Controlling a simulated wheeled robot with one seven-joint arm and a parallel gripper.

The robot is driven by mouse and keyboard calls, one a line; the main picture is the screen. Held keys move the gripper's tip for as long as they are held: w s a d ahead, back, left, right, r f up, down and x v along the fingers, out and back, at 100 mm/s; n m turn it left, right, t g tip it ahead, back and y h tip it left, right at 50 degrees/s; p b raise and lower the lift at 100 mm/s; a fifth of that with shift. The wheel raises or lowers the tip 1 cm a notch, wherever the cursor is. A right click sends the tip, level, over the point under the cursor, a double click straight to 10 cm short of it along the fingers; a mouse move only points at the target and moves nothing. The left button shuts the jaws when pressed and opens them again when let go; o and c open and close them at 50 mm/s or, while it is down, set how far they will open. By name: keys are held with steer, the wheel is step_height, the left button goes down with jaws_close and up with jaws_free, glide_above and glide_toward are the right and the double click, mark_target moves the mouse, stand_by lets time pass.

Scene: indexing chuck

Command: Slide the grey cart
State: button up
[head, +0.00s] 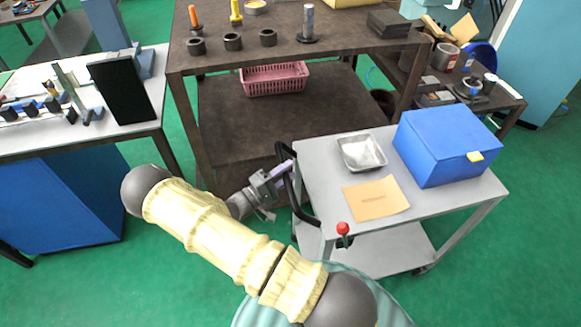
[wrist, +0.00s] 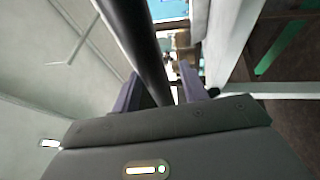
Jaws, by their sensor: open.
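The grey cart (head: 318,171) stands right of centre in the head view, with a grey top, a lower shelf and a dark push handle (head: 296,190) on its left end. My gripper (head: 284,172) is at the upper part of that handle. In the wrist view the dark handle bar (wrist: 140,45) runs between the two purple-grey fingers of my gripper (wrist: 160,92). The fingers are open, one on each side of the bar. I cannot tell whether either finger touches it.
On the cart are a blue box (head: 445,143), a metal tray (head: 361,152) and a tan envelope (head: 376,199). A red-knobbed lever (head: 343,229) stands at its near left corner. A brown workbench (head: 215,66) is close behind. Green floor (head: 480,270) is free at the right front.

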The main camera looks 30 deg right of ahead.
steer(key=shift+x, duration=0.9)
steer(key=shift+a, duration=0.1)
jaws_close()
